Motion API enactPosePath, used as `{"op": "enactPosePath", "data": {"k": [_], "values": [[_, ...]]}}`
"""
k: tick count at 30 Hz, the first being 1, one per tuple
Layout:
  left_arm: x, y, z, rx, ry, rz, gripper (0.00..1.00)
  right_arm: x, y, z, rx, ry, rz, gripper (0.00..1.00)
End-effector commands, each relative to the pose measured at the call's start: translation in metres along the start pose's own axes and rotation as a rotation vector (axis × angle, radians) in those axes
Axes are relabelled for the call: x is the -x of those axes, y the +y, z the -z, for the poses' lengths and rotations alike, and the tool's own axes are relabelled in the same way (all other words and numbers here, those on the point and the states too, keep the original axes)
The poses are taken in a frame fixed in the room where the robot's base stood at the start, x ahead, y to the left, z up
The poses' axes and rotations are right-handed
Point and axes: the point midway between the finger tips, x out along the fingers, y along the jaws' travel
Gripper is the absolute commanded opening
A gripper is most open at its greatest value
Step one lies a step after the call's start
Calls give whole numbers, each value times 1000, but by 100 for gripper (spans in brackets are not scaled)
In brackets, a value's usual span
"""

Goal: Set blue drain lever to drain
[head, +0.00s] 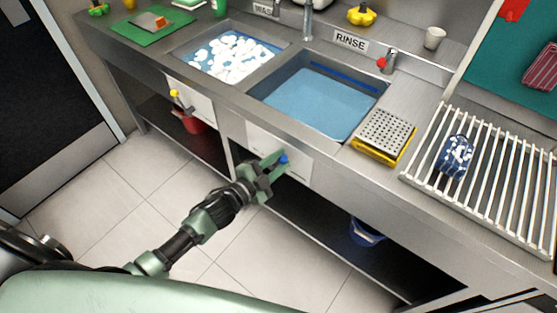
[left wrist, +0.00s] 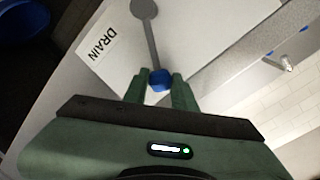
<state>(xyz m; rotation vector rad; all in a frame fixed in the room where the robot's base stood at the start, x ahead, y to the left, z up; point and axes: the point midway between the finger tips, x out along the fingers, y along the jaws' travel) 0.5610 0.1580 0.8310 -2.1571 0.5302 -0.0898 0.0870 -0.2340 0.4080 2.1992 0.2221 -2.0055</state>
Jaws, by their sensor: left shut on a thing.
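The drain lever has a blue knob (head: 284,158) on the white panel below the rinse sink. In the left wrist view, its grey arm (left wrist: 152,42) runs from a round pivot (left wrist: 143,8) at the top edge to the blue knob (left wrist: 160,80). A "DRAIN" label (left wrist: 103,43) is to the left of the lever arm, apart from it. My left gripper (head: 278,160) is at the knob. In the left wrist view, the fingers of my left gripper (left wrist: 161,86) are shut on the knob from both sides. My right gripper is not in view.
The rinse sink (head: 265,88) holds blue water. Another lever with a yellow knob (head: 174,93) is on the panel to the left. A blue bucket (head: 366,234) stands on the lower shelf. The tiled floor (head: 145,185) in front is clear.

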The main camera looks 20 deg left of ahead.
Motion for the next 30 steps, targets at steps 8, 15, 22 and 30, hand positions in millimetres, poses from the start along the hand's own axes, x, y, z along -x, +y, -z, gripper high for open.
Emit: {"op": "enactPosePath", "data": {"k": [8,15,22,30], "values": [[0,2,0,-2,-1,-3,40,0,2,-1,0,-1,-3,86],[0,1,0,-1,0,-2,48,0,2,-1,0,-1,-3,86],[11,2,-2,-1,-2,-3,48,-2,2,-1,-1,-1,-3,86],[57,3,-1,-1,-2,-5,48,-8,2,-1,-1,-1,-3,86]]}}
